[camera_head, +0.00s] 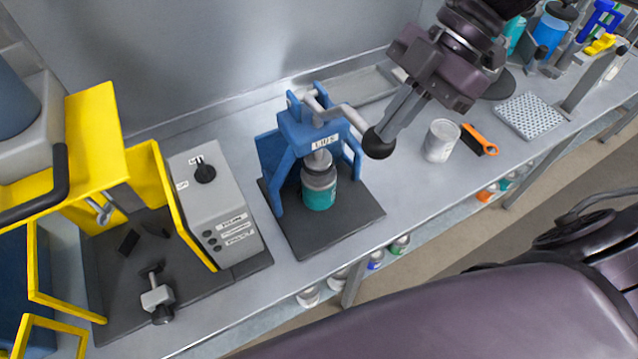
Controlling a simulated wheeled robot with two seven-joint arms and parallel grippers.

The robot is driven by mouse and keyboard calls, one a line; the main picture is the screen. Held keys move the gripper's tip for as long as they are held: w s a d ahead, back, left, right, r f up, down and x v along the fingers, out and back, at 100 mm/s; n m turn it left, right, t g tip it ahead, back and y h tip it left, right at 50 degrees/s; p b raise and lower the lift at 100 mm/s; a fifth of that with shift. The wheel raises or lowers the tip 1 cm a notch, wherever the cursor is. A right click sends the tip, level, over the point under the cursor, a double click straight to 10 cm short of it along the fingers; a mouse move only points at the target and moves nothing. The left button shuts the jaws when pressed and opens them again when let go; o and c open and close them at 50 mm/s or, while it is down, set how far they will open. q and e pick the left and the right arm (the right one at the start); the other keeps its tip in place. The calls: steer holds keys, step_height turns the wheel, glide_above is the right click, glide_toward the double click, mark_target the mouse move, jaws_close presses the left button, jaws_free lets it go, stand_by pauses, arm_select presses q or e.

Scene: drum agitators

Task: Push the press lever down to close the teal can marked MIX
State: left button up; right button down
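The blue press (298,135) stands on a dark base plate near the middle of the bench. A teal can (318,197) with a grey top stands upright under its ram; I cannot read a MIX mark on it. The grey press lever (347,114) slopes down to the right from the pivot and ends in a black ball knob (379,144). My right gripper (391,132) comes from the upper right. Its grey fingers look closed together, with the tips at the knob's upper right side. I cannot tell for certain whether they touch it. My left gripper is not in view.
A yellow-framed machine (100,140) with a grey control box (212,205) stands to the left. Right of the press are a pale can (441,140), an orange-handled tool (478,139) and a perforated block (531,115). A wall runs behind. Small containers sit on a lower shelf.

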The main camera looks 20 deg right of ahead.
steer(key=shift+w+r, duration=0.2)
steer(key=shift+r, duration=0.3)
steer(key=shift+w+r, duration=0.15)
steer(key=shift+r, duration=0.35)
steer(key=shift+w+r, duration=0.35)
steer(key=shift+r, duration=0.5)
step_height(320, 180, up, 7)
